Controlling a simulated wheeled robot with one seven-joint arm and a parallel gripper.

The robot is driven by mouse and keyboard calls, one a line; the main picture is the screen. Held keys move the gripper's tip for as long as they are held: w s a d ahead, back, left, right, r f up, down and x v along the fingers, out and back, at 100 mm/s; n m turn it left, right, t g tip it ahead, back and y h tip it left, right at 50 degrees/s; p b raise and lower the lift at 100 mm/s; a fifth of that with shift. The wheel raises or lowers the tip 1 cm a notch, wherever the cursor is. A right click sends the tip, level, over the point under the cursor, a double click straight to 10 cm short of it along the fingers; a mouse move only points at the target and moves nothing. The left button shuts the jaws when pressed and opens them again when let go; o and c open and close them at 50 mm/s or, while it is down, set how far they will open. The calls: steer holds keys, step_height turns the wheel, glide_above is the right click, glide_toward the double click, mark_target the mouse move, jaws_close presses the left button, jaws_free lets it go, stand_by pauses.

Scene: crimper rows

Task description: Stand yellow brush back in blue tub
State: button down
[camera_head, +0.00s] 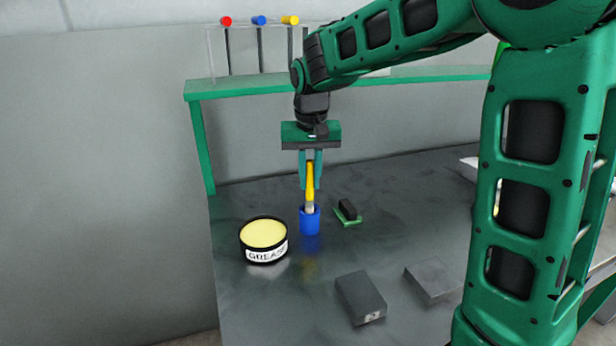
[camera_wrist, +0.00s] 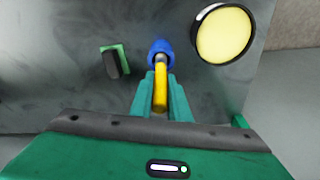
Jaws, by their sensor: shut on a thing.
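The yellow brush (camera_head: 310,184) is upright, with its lower end at the mouth of the blue tub (camera_head: 310,222). My gripper (camera_head: 310,182) is shut on the brush's yellow handle from above. In the wrist view the handle (camera_wrist: 160,92) lies between the green fingers (camera_wrist: 160,98), and its far end meets the blue tub (camera_wrist: 160,46). The bristle end is hidden inside or behind the tub's rim, so I cannot tell how deep it sits.
A black tin of grease (camera_head: 264,241) stands just left of the tub. A black block on a green base (camera_head: 347,212) lies to the right. Dark blocks (camera_head: 360,297) lie nearer the front. A green shelf (camera_head: 240,90) runs behind.

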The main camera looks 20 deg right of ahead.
mark_target(310, 163)
steer(key=shift+f, duration=1.65)
steer(key=c, duration=1.6)
jaws_free()
steer(key=shift+r, duration=0.1)
steer(key=r, duration=0.7)
steer(key=s+r, duration=0.1)
steer(key=r, duration=0.2)
steer(key=shift+s+a+r, duration=0.1)
steer(key=shift+a+r, duration=0.1)
